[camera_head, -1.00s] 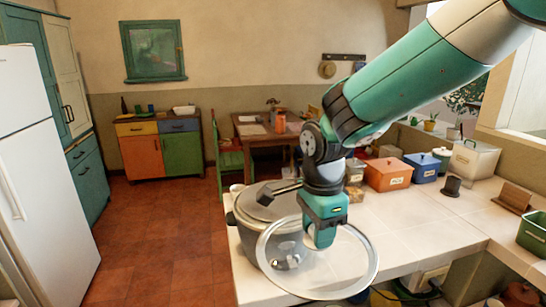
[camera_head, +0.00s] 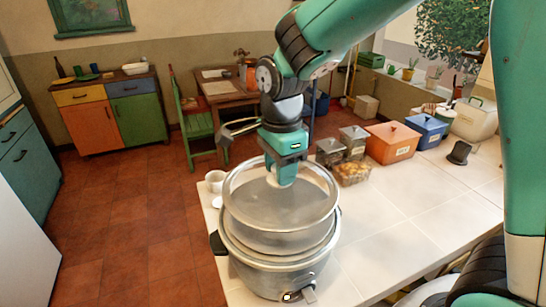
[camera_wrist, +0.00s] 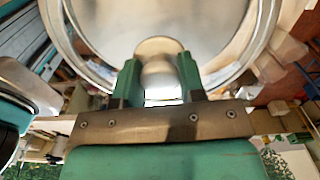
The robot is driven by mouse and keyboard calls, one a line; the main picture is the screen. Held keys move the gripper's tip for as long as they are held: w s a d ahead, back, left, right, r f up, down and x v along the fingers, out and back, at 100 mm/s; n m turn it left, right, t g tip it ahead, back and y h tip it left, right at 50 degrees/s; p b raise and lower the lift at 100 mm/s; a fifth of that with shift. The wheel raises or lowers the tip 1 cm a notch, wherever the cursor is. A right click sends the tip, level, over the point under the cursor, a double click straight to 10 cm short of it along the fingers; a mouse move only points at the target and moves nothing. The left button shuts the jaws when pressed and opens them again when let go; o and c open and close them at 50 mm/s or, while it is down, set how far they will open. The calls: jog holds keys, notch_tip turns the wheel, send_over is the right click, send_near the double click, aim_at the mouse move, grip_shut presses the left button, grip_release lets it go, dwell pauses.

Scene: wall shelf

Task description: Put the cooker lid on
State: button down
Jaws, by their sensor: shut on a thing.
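The cooker (camera_head: 265,277) is a round grey metal pot with a dark side handle, standing on the white tiled counter. The lid (camera_head: 257,211) is a see-through disc with a shiny metal rim. It is held over the cooker's opening, and its far side reaches past the pot's back edge. I cannot tell how large the gap is. My gripper (camera_head: 283,179) points down, shut on the lid's knob. In the wrist view, the green fingers (camera_wrist: 160,78) flank the rounded knob (camera_wrist: 160,52), with the lid (camera_wrist: 215,22) spread beyond.
A white cup (camera_head: 215,182) stands behind and left of the cooker, near the counter edge. Glass jars (camera_head: 353,141), an orange box (camera_head: 391,143) and a blue box (camera_head: 426,131) stand further back. The counter (camera_head: 385,215) right of the cooker is clear.

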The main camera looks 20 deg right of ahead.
jog(key=shift+d+f+b, duration=0.1)
jog(key=shift+f+b, duration=2.25)
jog(key=shift+f, duration=0.05)
jog(key=shift+p, duration=0.5)
jog(key=shift+f+b, duration=0.3)
jog(key=shift+f, duration=0.15)
dwell(0.6)
jog(key=c, duration=0.6)
grip_release()
notch_tip(320, 180, up, 17)
jog(key=shift+r+b, duration=0.2)
jog(key=shift+b, duration=0.7)
jog(key=shift+s, duration=0.1)
